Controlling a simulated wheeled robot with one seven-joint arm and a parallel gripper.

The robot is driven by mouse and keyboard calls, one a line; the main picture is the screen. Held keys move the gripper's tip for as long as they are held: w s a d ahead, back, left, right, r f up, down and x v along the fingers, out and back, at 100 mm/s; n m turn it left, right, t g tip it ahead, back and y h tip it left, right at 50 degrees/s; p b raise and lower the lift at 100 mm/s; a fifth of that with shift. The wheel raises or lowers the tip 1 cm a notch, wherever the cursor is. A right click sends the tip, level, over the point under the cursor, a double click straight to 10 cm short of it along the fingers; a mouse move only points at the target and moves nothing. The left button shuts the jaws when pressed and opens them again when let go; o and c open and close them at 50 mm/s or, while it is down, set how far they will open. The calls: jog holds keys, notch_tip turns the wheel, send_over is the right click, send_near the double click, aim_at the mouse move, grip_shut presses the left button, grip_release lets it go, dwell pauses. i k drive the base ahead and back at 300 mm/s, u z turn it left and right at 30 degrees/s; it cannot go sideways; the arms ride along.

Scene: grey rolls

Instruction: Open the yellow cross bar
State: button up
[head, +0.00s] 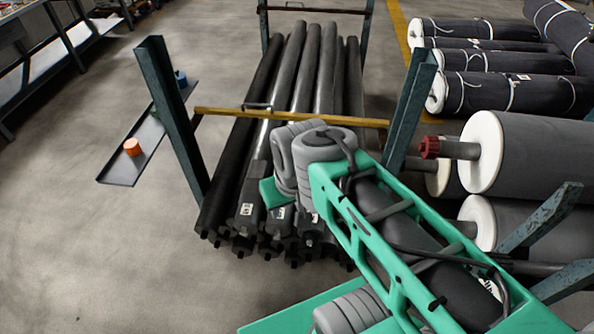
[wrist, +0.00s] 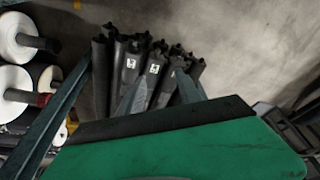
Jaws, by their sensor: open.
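The yellow cross bar (head: 225,112) runs level between two dark teal posts in the head view, across a stack of long dark rolls. A small dark handle (head: 257,106) stands on it left of its middle. The fingers are hidden in the head view. A small yellow patch (wrist: 72,125) shows by a post at the left of the wrist view; I cannot tell if it is the bar.
The left post (head: 170,120) and right post (head: 408,110) flank the dark rolls (head: 300,70). Large grey rolls (head: 535,150) on a rack stand close at right.

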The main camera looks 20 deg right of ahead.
aim_at(272, 114)
jog(key=u, duration=0.4)
jog(key=i, duration=0.75)
jog(key=u, duration=0.35)
